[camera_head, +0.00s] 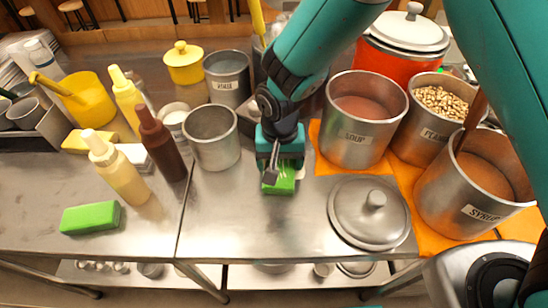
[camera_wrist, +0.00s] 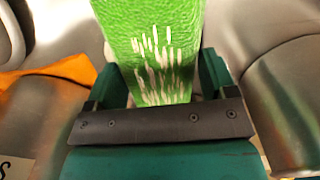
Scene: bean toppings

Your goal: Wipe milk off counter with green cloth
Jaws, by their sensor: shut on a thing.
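My gripper (camera_head: 281,152) is shut on a green block-shaped cloth (camera_head: 280,180), low over the steel counter in the middle of the head view. I cannot tell whether the cloth touches the counter. In the wrist view my gripper (camera_wrist: 162,82) has a jaw on each side of the cloth (camera_wrist: 150,20), whose face carries several white streaks. A second green block (camera_head: 90,217) lies at the front left of the counter (camera_head: 235,225). I see no clear milk puddle; the area under the cloth and arm is hidden.
An empty steel pot (camera_head: 212,138) stands left of my gripper. The soup pot (camera_head: 361,125) stands right on an orange cloth (camera_head: 325,158), with a steel lid (camera_head: 352,215) in front. Sauce bottles (camera_head: 117,170) stand left. The counter's front middle is clear.

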